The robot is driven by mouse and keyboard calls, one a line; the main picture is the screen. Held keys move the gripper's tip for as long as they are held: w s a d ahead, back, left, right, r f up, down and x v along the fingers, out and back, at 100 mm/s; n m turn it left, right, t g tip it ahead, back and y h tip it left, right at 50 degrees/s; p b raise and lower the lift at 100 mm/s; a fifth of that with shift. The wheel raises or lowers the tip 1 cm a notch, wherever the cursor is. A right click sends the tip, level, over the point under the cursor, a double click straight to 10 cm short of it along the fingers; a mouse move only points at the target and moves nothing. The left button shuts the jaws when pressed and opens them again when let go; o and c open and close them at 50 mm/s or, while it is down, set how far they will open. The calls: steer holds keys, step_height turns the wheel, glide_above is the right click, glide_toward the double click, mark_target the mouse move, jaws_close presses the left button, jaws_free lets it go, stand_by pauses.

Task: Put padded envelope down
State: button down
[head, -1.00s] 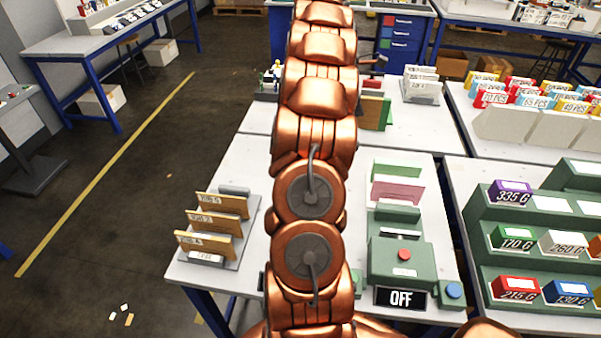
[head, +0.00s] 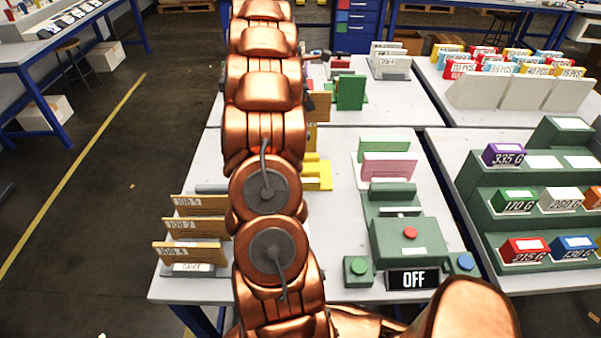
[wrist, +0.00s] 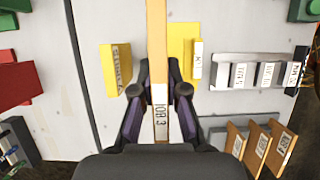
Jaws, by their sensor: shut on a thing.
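My gripper (wrist: 158,93) is shut on a tall, flat tan piece (wrist: 157,45) with a white label reading JOB 3. Nothing else is in the jaws; I take this piece for the padded envelope, though it looks like a plain tan board. In the wrist view it is edge-on and its far end leaves the top of the frame. Below it is the white table top (wrist: 225,105); contact cannot be told. A yellow holder (wrist: 181,40) is just right of it and a yellow block (wrist: 112,75) is to its left. In the head view my arm hides the gripper.
A rack with several tan JOB boards (head: 195,228) stands at the table's front left. A green machine (head: 410,243) with an OFF sign, a pink panel (head: 390,166) and green panels stand on the right. Yellow parts (head: 318,172) lie beside my arm. Bare table shows between arm and machine.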

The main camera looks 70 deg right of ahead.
step_height(320, 180, down, 8)
steer(key=b, duration=0.3)
steer(key=shift+s+f+p, duration=0.1)
steer(key=shift+f+p, duration=0.9)
steer(key=shift+f, duration=4.1)
steer(key=c, duration=1.2)
jaws_free()
